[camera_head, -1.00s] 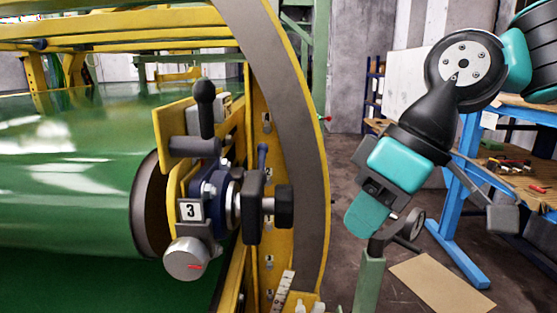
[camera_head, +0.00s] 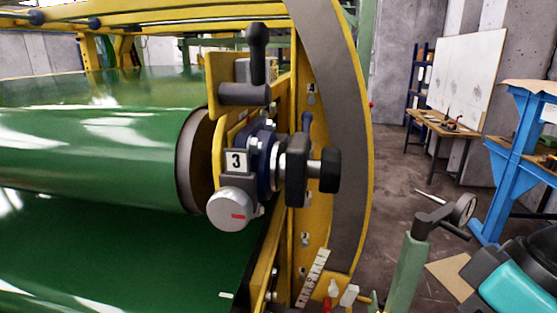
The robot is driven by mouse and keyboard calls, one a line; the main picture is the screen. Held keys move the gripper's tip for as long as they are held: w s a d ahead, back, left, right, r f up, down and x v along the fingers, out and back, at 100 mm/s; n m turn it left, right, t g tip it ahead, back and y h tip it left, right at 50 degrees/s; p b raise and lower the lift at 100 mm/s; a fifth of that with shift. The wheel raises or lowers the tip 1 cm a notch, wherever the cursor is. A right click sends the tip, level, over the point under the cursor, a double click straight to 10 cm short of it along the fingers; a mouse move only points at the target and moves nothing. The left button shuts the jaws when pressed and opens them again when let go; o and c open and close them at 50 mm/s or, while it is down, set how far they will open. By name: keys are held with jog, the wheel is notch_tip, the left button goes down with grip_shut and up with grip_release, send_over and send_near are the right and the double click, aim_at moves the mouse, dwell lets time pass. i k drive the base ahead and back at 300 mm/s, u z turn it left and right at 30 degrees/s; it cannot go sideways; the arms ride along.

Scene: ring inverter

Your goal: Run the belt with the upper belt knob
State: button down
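The green belt (camera_head: 90,150) runs over a roller on the left. At its end is a bearing unit with a "3" plate (camera_head: 236,162). A silver round knob with a red mark (camera_head: 231,210) sits below the plate. A black-handled lever (camera_head: 256,55) stands above it, and a black knob (camera_head: 330,170) points right. Small white and red controls (camera_head: 333,288) show at the bottom edge. I cannot tell which is the upper belt knob. My teal and black arm shows only at the lower right corner, apart from these; my gripper's fingertips are out of view.
A yellow and grey curved ring (camera_head: 345,130) rises right of the bearing unit. A green post with a handwheel (camera_head: 410,265) stands at lower right. A blue bench (camera_head: 515,150) and a wooden table (camera_head: 440,125) stand beyond. Open floor lies between.

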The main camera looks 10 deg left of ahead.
aim_at(328, 169)
jog(key=u, duration=1.65)
jog(key=k, duration=0.9)
jog(key=z, duration=0.7)
